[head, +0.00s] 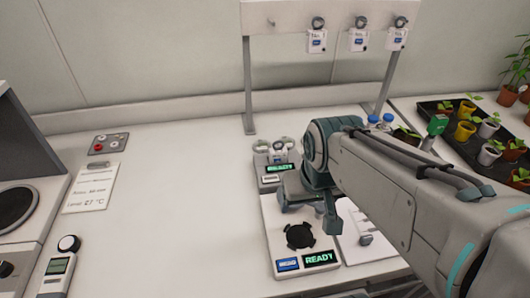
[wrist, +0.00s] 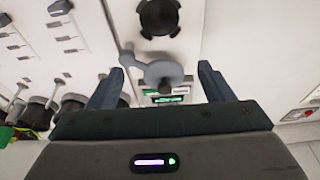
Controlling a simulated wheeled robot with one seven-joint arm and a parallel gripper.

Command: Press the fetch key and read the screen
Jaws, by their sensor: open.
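A white bench device (head: 272,232) has a black clamp-like round holder (head: 300,235), which also shows at the top of the wrist view (wrist: 158,17). On its front are a blue key (head: 287,264) and a dark screen (head: 321,258) reading "READY" in green. The key's label is too small to read. My gripper (head: 310,210) is open and empty above the rear part of this device, behind the key. In the wrist view, its two fingers (wrist: 160,78) stand apart around a grey round part with an arm.
A second device with a green-lit screen (head: 279,168) stands just behind. A rack (head: 320,18) with hanging tags rises at the back. A seedling tray (head: 460,140) is at right; a note card (head: 90,188) and handheld meter (head: 58,268) lie left. The middle-left bench is clear.

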